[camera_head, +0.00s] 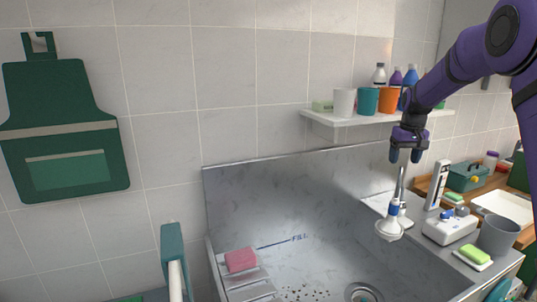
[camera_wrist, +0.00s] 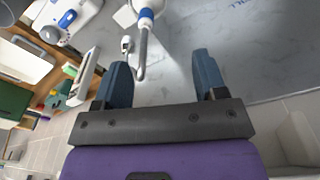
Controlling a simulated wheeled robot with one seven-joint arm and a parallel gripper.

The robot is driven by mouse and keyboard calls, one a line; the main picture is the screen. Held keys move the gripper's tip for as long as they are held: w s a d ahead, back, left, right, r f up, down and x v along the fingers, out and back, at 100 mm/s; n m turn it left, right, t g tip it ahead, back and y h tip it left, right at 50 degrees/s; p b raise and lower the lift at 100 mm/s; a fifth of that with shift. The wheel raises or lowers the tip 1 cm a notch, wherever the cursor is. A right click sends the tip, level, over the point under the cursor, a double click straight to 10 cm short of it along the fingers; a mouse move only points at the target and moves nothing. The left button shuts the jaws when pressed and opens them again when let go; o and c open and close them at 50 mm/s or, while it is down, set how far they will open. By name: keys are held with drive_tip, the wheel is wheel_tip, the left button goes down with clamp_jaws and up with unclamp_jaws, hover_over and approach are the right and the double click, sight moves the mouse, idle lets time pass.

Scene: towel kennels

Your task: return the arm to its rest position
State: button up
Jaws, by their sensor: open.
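My purple arm reaches in from the right in the head view. My gripper (camera_head: 407,155) hangs pointing down above the right part of the metal sink. In the wrist view my gripper (camera_wrist: 163,82) shows two blue fingers spread apart with nothing held between them. The shower head (camera_head: 390,228) with its hose is below my gripper, apart from it. In the wrist view its white and blue handle (camera_wrist: 146,18) and grey hose lie beyond the fingertips.
A shelf (camera_head: 350,118) with cups and bottles is on the wall behind my gripper. A grey cup (camera_head: 499,236), a white device (camera_head: 449,228) and a green sponge (camera_head: 474,254) stand at the right. A pink sponge (camera_head: 241,260) lies in the sink (camera_head: 310,200). A green apron hangs left.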

drive_tip(key=s+a+r+t, duration=0.1)
drive_tip(key=s+a+r, duration=0.2)
drive_tip(key=s+r, duration=0.35)
drive_tip(key=s+a+r, duration=0.3)
drive_tip(key=s, duration=0.6)
drive_tip(key=s+a+r+t, duration=0.1)
drive_tip(key=s+a+r, duration=0.25)
drive_tip(key=s, duration=0.45)
drive_tip(key=s+a+f+t, duration=0.1)
drive_tip(key=s, duration=1)
drive_tip(key=s+a+f+t, duration=0.1)
drive_tip(key=s+a+f, duration=0.1)
drive_tip(key=s, duration=0.8)
drive_tip(key=shift+s+a, duration=0.25)
drive_tip(key=shift+s, duration=0.1)
drive_tip(key=shift+d+f, duration=0.1)
